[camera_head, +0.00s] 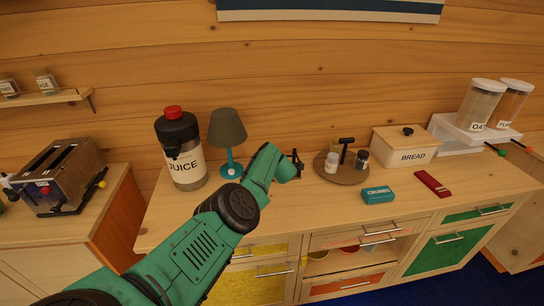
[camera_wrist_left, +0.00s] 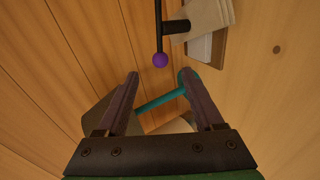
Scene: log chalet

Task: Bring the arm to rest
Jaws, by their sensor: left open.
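My left arm (camera_head: 205,245) comes in from the lower left in the head view and reaches over the counter. Its gripper (camera_head: 298,164) shows small and dark at the arm's far end, left of the round tray. In the left wrist view the gripper (camera_wrist_left: 160,78) has its two fingers spread apart. A teal rod (camera_wrist_left: 160,99) crosses the view behind the space between the fingers; I see nothing clamped. The lamp (camera_head: 228,130), with a grey shade and teal stem, stands behind the arm. My right gripper is not in view.
On the counter stand a juice jug (camera_head: 185,155), a round tray (camera_head: 342,176) with shakers, a bread box (camera_head: 405,146), a teal box (camera_head: 378,195) and a red item (camera_head: 432,184). A toaster (camera_head: 62,172) stands left. A purple ball (camera_wrist_left: 160,60) on a black rod shows in the wrist view.

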